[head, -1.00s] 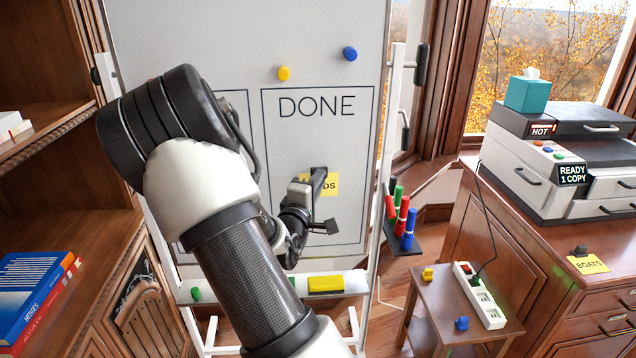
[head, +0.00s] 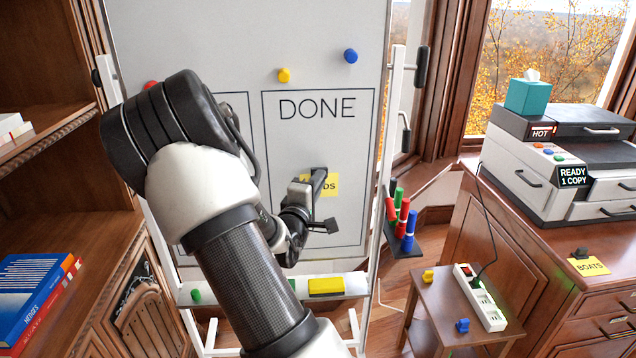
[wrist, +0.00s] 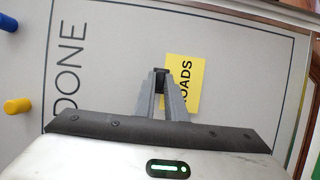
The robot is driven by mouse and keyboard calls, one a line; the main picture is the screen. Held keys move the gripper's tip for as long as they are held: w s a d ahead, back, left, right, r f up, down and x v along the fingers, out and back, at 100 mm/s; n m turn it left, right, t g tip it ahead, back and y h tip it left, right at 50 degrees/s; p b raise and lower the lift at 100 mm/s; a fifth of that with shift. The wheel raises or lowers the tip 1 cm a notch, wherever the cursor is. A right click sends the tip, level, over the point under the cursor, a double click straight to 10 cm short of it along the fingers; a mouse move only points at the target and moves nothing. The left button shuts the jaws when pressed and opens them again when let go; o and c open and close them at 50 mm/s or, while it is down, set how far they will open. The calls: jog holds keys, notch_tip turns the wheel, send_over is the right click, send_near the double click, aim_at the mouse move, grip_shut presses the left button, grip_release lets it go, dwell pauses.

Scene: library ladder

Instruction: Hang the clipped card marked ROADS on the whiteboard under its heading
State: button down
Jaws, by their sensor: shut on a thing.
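The yellow card (head: 331,186) with a black clip is at the whiteboard (head: 230,40), inside the box headed DONE (head: 317,107). In the wrist view the card (wrist: 183,72) reads "OADS", with its first letter hidden by a finger. My gripper (wrist: 161,76) is shut on the black clip (wrist: 161,72) at the card's top edge. The card lies flat along the board face; whether it touches cannot be told for sure. My arm hides much of the left box, and its heading does not show.
A yellow magnet (head: 284,75) and a blue magnet (head: 350,56) are on the board above the box. The board's tray holds a yellow eraser (head: 326,286). A BOATS card (head: 589,266) lies on the right cabinet. A stool (head: 440,310) stands at lower right.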

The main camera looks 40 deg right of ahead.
jog(key=c, duration=1.7)
grip_release()
jog(key=shift+p+v, duration=2.7)
jog(key=shift+v, duration=5.95)
jog(key=shift+w+a, duration=0.1)
